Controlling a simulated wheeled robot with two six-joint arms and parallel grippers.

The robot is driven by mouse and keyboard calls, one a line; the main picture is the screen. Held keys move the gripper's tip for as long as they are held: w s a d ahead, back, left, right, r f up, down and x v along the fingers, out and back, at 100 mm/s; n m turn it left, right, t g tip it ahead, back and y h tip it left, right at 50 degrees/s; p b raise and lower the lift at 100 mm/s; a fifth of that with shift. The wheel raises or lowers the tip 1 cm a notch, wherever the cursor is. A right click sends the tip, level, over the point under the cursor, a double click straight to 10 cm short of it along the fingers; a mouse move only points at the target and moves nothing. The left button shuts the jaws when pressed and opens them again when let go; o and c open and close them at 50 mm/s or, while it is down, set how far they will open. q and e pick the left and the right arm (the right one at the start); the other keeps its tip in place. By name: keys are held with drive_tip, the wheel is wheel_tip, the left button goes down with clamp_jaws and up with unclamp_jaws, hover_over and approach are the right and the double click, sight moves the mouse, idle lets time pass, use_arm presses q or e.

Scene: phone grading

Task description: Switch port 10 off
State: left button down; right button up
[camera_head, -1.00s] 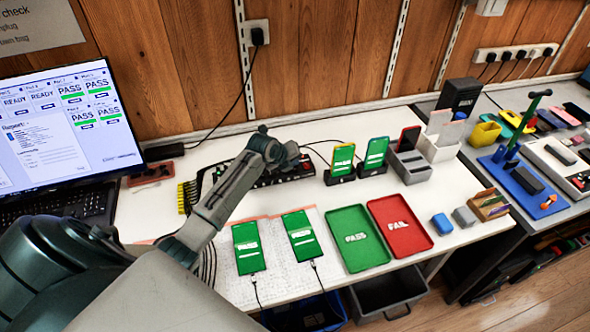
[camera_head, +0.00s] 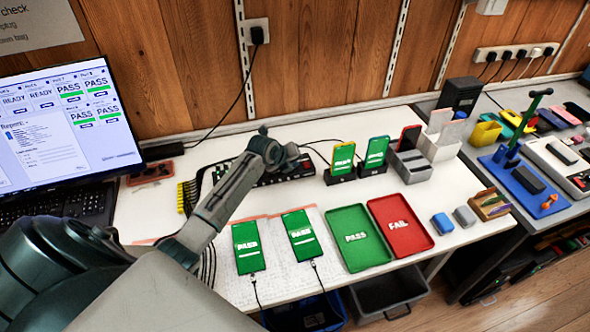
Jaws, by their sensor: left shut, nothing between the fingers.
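A black port hub (camera_head: 300,168) with a row of small buttons or switches lies at the back of the white table. My left arm reaches across from the lower left, and its gripper (camera_head: 290,160) is over the hub, shut and empty. Port numbers are too small to read, so I cannot tell which one is port 10 or whether the fingertips touch the hub. The monitor (camera_head: 70,120) shows port tiles reading READY and PASS. My right gripper is not in view.
Two phones with green PASS screens (camera_head: 248,246) lie cabled on a paper sheet. Two more stand in docks (camera_head: 372,168) right of the hub. Green PASS (camera_head: 358,257) and red FAIL (camera_head: 423,239) trays lie at the front.

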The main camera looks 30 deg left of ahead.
use_arm(q)
drive_tip(key=shift+f, duration=0.35)
idle(0.5)
drive_tip(key=shift+r, duration=0.15)
drive_tip(key=shift+r+p, duration=0.3)
drive_tip(key=shift+r, duration=0.35)
drive_tip(key=shift+w, duration=0.1)
drive_tip(key=r+p, duration=0.2)
drive_tip(key=r, duration=0.1)
drive_tip(key=r+p, duration=0.1)
drive_tip(key=r, duration=0.1)
drive_tip(key=shift+w+a, duration=0.2)
drive_tip(key=shift+a, duration=0.1)
idle(0.6)
